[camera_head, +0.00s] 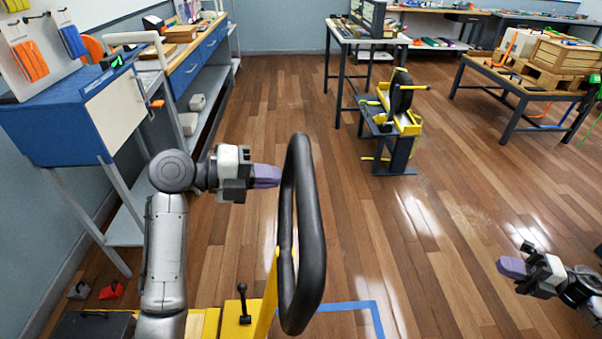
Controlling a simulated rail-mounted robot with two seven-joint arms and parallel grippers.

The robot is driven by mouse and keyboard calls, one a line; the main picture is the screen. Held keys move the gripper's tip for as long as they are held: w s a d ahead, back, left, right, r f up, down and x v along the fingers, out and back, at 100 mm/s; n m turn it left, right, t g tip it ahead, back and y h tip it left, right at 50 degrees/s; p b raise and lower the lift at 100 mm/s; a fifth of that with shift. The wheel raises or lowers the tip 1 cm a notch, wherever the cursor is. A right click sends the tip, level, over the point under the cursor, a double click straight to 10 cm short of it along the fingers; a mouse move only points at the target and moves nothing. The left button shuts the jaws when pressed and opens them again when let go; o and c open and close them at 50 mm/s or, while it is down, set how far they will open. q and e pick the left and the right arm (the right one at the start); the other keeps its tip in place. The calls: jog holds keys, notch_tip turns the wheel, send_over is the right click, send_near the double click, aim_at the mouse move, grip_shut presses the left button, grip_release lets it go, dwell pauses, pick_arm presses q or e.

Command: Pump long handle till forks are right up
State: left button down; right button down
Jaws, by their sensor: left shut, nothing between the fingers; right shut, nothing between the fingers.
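The long handle is a black loop (303,235) on a yellow shaft (268,300), standing upright in the middle of the head view. My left gripper (266,176) is shut and empty, with its purple fingertips at the left side of the loop, near its upper part. I cannot tell whether they touch it. A small black lever (243,305) stands on the yellow base (205,322) at the bottom. My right gripper (512,267) is shut and empty, far to the right of the handle over the floor. The forks cannot be made out in this view.
A yellow and black strapping stand (400,120) is on the floor beyond the handle. A table with wooden crates (530,80) is at the back right. Blue tape (375,315) marks the floor, which is clear between.

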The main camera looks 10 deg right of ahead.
aim_at(291, 181)
pick_arm(q)
jog(key=d, duration=0.3)
jog(key=shift+s+d+f+y, duration=0.1)
jog(key=shift+s+f+y, duration=0.1)
jog(key=shift+f+y, duration=0.1)
jog(key=shift+d, duration=0.55)
jog(key=shift+a, duration=0.1)
pick_arm(e)
jog(key=c, duration=1.8)
grip_release()
jog(key=shift+c, duration=0.2)
jog(key=o, duration=1)
